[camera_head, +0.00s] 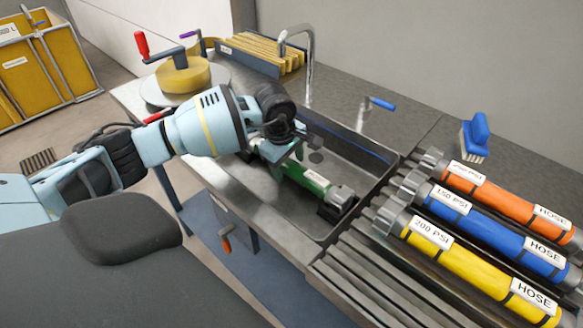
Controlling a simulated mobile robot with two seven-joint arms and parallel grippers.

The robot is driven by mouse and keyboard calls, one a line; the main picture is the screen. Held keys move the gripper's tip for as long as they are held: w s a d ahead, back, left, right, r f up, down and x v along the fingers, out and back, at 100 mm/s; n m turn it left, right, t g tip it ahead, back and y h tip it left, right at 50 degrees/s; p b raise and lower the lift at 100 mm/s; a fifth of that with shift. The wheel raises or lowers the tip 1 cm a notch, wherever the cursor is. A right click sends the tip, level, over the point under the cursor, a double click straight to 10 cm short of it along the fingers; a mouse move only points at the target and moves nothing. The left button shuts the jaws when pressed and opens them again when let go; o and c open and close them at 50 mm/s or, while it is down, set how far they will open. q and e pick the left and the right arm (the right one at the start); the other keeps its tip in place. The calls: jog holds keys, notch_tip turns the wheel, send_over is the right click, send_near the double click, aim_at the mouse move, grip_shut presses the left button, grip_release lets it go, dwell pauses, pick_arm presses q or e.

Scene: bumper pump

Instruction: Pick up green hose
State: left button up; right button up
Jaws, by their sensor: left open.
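The green hose (308,178) lies in the metal sink basin, with a grey metal coupling (341,197) at its right end. My left arm comes in from the left over the basin. My left gripper (283,150) is open at the left part of the green hose, and its wrist hides that end. I cannot tell whether the fingers touch the hose. My right gripper is not in view.
Orange (495,194), blue (490,232) and yellow (465,265) hoses lie on the ribbed rack at the right. A faucet (309,50) stands behind the basin. A blue brush (476,137) sits on the counter at the right. A yellow roll (183,76) stands at the back left.

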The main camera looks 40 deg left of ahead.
aim_at(288, 161)
pick_arm(q)
grip_shut()
jog(key=shift+r, duration=0.1)
dwell(0.3)
notch_tip(288, 161, up, 10)
jog(key=shift+r, duration=0.1)
dwell(0.4)
